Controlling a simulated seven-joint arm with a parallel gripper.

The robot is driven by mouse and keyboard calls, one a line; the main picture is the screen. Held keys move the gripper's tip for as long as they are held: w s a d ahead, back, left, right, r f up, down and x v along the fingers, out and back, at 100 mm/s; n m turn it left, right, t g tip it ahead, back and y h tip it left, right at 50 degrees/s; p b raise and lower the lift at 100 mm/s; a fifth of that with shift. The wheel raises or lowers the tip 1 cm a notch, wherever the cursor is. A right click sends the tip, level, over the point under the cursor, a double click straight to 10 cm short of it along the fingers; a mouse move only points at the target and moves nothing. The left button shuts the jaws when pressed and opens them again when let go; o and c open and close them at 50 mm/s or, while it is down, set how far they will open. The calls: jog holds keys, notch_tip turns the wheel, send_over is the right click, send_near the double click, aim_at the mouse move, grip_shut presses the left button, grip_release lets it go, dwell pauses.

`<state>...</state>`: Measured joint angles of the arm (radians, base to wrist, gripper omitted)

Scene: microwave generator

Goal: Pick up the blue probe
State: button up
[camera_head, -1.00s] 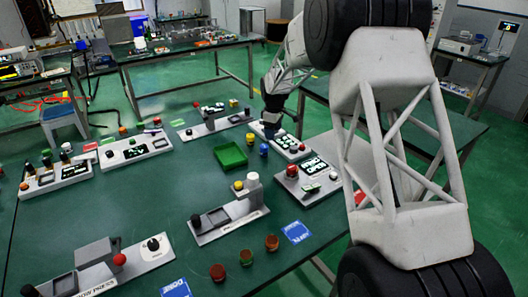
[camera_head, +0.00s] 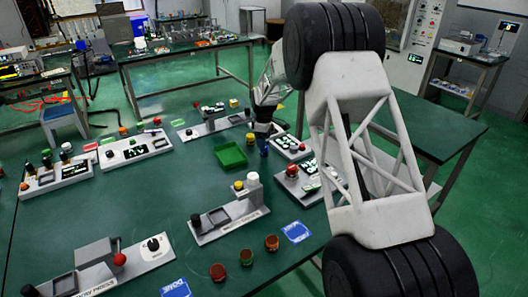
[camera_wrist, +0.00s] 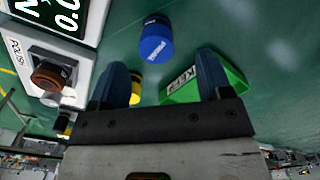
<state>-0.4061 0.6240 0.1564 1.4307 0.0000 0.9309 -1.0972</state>
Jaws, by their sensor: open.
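The blue probe (camera_head: 264,151) is a small blue cylinder standing on the green table, just right of the green tray (camera_head: 231,167). In the wrist view the probe (camera_wrist: 155,42) shows its blue, lettered end beyond the fingertips, roughly midway between them and apart from both. My gripper (camera_head: 264,134) is just behind the probe in the head view, partly hidden by my own arm. In the wrist view my gripper (camera_wrist: 160,75) has its two dark blue fingers spread, with nothing held between them.
A small yellow cylinder (camera_head: 250,138) stands beside the gripper; it also shows near the left finger in the wrist view (camera_wrist: 136,90). A panel with a knob and display (camera_wrist: 48,75) lies close on the left there.

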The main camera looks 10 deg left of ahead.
aim_at(264, 150)
jog(key=shift+f, duration=0.7)
jog(key=shift+f, duration=0.1)
jog(key=shift+w+f, duration=0.2)
jog(key=shift+f, duration=2.3)
jog(key=c, duration=1.2)
